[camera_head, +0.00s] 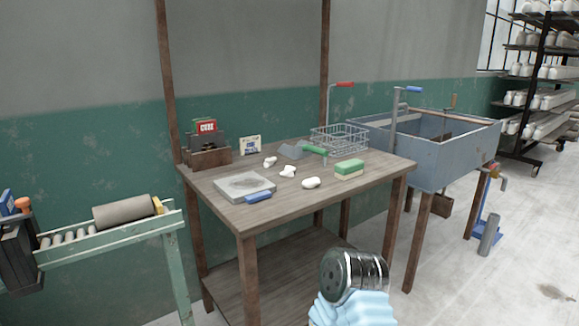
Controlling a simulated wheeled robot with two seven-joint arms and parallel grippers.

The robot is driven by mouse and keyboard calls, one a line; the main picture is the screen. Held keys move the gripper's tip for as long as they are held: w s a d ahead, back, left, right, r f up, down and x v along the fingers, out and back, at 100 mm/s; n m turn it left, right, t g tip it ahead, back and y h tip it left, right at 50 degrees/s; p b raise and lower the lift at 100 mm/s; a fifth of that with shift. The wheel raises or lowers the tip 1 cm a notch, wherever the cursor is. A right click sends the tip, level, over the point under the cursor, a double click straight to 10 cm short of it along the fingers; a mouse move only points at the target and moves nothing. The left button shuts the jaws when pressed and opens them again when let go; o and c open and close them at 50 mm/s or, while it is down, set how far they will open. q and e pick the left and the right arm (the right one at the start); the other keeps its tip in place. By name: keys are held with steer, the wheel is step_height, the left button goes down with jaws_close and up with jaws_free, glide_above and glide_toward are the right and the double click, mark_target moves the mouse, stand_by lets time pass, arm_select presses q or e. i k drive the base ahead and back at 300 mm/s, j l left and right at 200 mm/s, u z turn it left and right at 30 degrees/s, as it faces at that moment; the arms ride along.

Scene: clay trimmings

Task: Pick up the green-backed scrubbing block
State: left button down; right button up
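The green-backed scrubbing block (349,169) lies on the wooden table, near its right front part. Its green layer is on top and a pale cream layer is below. Nothing covers it. Neither of my grippers shows fingers in the head view. A dark rounded link with a pale blue part stands at the bottom edge, in front of the table and below the block. It looks like part of one of my arms, and it is well apart from the block.
On the wooden table (300,208) are white clay lumps (311,183), a grey slab (230,187) with a blue-handled tool (258,197), a green-handled scraper (313,150) and a wire basket (340,138). A grey sink (423,150) stands right, a roller conveyor (108,235) left.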

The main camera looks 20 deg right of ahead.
mark_target(349, 169)
steer(key=z, duration=1.25)
